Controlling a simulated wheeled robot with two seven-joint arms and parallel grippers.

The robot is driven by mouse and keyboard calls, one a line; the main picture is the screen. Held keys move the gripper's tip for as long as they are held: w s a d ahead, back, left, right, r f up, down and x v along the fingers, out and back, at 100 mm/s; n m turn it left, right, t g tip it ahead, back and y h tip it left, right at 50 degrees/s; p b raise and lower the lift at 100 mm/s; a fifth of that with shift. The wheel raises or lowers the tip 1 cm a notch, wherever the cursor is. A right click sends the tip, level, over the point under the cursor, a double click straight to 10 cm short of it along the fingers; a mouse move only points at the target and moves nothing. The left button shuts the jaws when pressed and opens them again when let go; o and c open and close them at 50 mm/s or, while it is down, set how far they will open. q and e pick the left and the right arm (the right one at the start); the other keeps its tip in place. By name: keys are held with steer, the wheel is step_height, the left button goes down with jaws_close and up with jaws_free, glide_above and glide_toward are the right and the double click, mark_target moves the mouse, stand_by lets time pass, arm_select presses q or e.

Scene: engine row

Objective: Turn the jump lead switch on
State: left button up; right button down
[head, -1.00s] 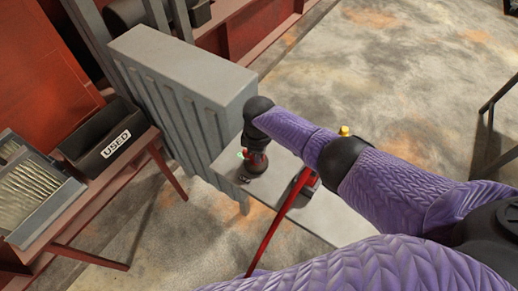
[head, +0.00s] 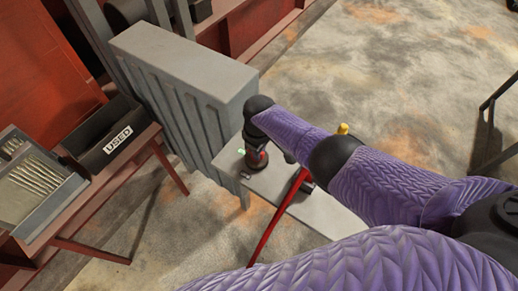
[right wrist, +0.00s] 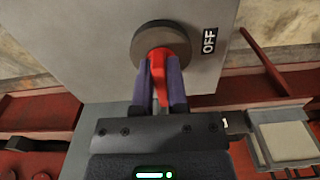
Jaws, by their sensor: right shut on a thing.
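The switch shows in the right wrist view as a red handle (right wrist: 160,65) on a dark round base (right wrist: 146,40), fixed to a grey panel (right wrist: 98,40). A black label reading OFF (right wrist: 209,41) sits right of the base. My right gripper (right wrist: 161,78) is shut on the red handle, with one finger on each side. In the head view my right gripper (head: 256,160) is low beside the grey ribbed cabinet, mostly covered by my own wrist; the handle cannot be made out there. My left gripper is not in view.
The grey ribbed cabinet (head: 185,50) stands left of my right arm, with a grey slab (head: 325,213) below. A black bin labelled USED (head: 98,150) and a tray of thin rods (head: 40,165) rest on a red table at left. Floor beyond is open.

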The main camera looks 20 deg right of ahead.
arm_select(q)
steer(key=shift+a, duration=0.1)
arm_select(e)
steer(key=c, duration=0.6)
jaws_free()
steer(key=shift+c, duration=0.2)
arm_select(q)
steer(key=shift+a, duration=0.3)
arm_select(e)
step_height(320, 180, up, 9)
steer(key=p, duration=0.5)
steer(key=shift+p, duration=0.3)
steer(key=shift+r, duration=0.5)
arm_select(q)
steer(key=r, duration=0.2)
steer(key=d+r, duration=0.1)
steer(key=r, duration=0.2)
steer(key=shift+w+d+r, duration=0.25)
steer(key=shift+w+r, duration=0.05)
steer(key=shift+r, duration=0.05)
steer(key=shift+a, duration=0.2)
